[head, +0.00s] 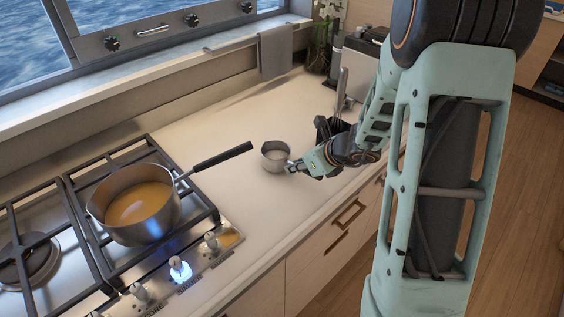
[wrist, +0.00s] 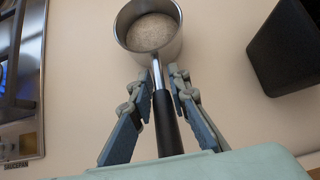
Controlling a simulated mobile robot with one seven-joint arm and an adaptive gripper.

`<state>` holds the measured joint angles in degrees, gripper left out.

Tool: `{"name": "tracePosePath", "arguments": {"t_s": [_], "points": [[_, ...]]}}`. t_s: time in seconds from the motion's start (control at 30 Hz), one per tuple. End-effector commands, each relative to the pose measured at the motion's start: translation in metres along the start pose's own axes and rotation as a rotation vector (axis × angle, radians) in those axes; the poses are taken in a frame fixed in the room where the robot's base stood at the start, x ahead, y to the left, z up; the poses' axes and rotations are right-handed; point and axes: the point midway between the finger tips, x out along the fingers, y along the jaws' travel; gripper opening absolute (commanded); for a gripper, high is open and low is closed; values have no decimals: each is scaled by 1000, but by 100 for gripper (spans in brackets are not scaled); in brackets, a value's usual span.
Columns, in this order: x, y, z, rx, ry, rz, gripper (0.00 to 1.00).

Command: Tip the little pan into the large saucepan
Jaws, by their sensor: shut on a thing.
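The little pan (head: 276,157) is a small metal pan, upright over the counter to the right of the stove. In the wrist view the little pan (wrist: 150,33) holds a pale, grainy content, and its dark handle (wrist: 167,122) runs between my fingers. My gripper (head: 294,167) is shut on this handle; the fingers also show in the wrist view (wrist: 164,84). I cannot tell whether the pan touches the counter. The large saucepan (head: 137,205) stands on a burner at the left, with orange liquid inside and its black handle (head: 222,159) pointing right towards the little pan.
The gas stove (head: 205,275) has a lit blue knob (head: 180,268) at its front. A dark block (wrist: 288,50) stands right of the little pan. A towel (head: 275,52) hangs on a rail at the back. The counter (head: 215,118) behind the saucepan handle is clear.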

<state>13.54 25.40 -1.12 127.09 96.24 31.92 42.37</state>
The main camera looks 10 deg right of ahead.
Motion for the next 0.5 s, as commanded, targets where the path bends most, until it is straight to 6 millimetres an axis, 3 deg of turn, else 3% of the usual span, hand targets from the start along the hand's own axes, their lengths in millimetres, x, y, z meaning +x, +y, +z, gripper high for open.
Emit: {"name": "tracePosePath", "arguments": {"t_s": [0.5], "points": [[-6, 0, 6, -1, -1, 0, 0]]}}
